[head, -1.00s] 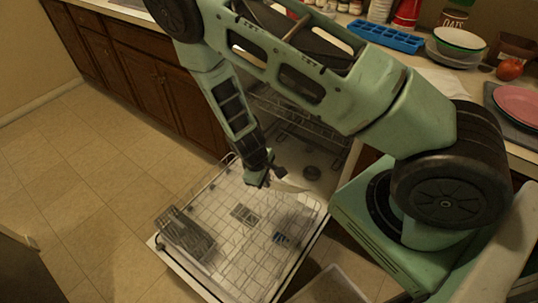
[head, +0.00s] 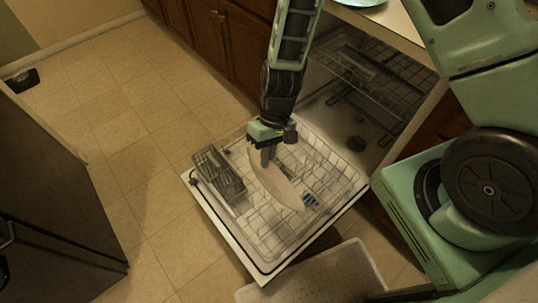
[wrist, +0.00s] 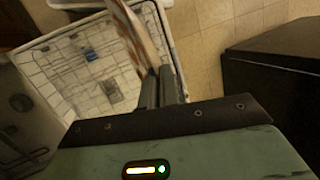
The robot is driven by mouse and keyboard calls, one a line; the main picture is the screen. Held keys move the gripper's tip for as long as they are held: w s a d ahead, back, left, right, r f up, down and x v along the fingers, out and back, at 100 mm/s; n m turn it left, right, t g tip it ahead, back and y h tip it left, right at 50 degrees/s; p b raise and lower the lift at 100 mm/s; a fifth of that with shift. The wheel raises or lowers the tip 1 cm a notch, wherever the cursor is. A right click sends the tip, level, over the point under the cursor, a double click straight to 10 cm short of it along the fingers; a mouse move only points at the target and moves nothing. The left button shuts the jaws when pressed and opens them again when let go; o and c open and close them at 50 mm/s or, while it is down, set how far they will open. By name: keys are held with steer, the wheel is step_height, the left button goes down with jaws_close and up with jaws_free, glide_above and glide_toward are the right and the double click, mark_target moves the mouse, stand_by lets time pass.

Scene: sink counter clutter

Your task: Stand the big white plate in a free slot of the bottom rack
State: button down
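The big white plate (head: 272,182) is in my gripper (head: 268,153), tilted steeply over the pulled-out bottom rack (head: 258,250). In the wrist view the gripper (wrist: 162,88) is shut on the plate's edge, and the plate (wrist: 138,38) extends away from the fingers, seen nearly edge-on. The plate hangs above the middle of the rack, to the right of the cutlery basket. I cannot tell whether its lower edge touches the tines. A small blue item (head: 309,199) lies in the rack just right of the plate.
A grey cutlery basket (head: 219,174) stands at the rack's left side. The upper rack (head: 365,75) is inside the dishwasher behind. A pale open bin (head: 315,275) stands on the floor in front. A dark cabinet or appliance (head: 50,190) is at left. Tiled floor is clear between.

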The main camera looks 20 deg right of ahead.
steer(key=shift+f+b, duration=5.2)
steer(key=shift+f, duration=2.6)
steer(key=c, duration=1.6)
jaws_free()
steer(key=shift+o, duration=0.2)
steer(key=shift+w, duration=0.1)
steer(key=p+v, duration=0.2)
steer(key=v, duration=1.5)
steer(key=shift+r, duration=0.2)
steer(key=shift+d, duration=0.1)
